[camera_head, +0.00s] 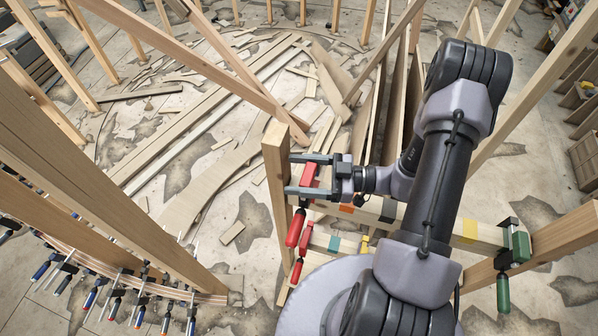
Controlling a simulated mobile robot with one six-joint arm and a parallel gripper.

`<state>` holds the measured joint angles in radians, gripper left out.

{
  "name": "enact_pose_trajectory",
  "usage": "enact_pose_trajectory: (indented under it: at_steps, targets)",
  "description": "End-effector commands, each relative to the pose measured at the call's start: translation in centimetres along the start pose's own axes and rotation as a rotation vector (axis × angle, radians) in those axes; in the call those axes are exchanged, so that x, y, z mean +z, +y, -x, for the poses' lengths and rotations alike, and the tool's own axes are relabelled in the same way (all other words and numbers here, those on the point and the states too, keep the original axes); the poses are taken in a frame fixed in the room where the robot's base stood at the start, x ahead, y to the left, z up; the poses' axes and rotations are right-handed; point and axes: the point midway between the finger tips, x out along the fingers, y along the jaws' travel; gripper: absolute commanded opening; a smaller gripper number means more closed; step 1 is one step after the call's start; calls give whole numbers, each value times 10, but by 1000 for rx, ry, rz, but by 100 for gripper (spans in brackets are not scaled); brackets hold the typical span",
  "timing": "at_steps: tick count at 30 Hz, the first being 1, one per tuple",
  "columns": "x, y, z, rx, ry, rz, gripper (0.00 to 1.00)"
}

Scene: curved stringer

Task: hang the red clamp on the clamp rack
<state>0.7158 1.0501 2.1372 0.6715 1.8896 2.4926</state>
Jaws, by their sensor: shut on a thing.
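My gripper (292,174) reaches left from my arm, close to the rack's left post. It is shut on a red clamp (308,178), whose red handle (295,228) hangs down below the fingers. A second red clamp (298,270) is just below, at the lower rail's left end. A green clamp (515,245) hangs at the upper rail's right end.
The left post (277,165) stands beside my fingers. Several clamps line a curved wooden stringer (120,268) at the lower left. Planks (200,125) lie on the floor behind, among slanted beams.

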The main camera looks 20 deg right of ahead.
Motion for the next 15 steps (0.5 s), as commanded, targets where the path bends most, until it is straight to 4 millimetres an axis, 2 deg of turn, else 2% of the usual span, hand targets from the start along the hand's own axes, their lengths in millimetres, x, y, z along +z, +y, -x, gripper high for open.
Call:
enact_pose_trajectory:
  at_steps: [15]
  targets:
    - [21,0,0,0,0,0,0]
